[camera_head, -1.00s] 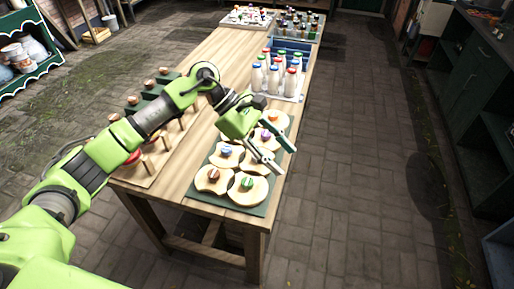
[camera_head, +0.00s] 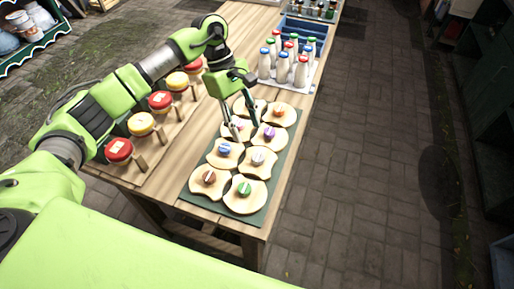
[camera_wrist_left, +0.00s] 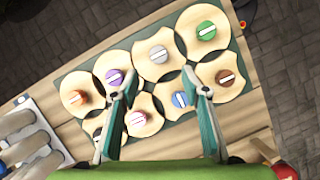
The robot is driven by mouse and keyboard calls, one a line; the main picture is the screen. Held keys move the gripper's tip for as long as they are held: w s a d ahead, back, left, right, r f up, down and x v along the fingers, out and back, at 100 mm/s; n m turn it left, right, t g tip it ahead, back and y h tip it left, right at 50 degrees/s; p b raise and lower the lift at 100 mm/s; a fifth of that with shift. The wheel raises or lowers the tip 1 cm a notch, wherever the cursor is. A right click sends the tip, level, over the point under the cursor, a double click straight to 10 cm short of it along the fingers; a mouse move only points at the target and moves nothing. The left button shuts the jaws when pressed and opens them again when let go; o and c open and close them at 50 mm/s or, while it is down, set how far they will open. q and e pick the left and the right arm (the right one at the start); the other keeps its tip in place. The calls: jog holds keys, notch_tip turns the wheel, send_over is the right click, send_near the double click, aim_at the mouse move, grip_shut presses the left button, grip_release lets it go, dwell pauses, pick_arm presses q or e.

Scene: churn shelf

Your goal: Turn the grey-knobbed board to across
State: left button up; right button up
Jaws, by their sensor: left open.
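My left gripper (camera_head: 246,128) is open and empty, pointing down above the boards, just behind the grey-knobbed one. In the wrist view its fingers (camera_wrist_left: 161,88) are spread below the grey knob in the picture, near the blue and pink knobs. My right gripper is not in view.
Neighbouring boards have green (camera_head: 244,189), brown (camera_head: 209,177), blue (camera_head: 225,149) and purple (camera_head: 269,132) knobs, set close together. Several milk bottles (camera_head: 283,68) stand in a tray behind. Red and yellow-topped pieces (camera_head: 141,124) stand on the left. Open floor lies right of the table.

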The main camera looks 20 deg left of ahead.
aim_at(258, 157)
pick_arm(q)
jog(key=p+x, duration=0.3)
jog(key=x, duration=0.6)
jog(key=shift+w+d+f, duration=0.1)
jog(key=shift+f, duration=0.05)
jog(key=shift+d+f, duration=0.1)
jog(key=shift+f, duration=0.35)
jog(key=c, duration=1.1)
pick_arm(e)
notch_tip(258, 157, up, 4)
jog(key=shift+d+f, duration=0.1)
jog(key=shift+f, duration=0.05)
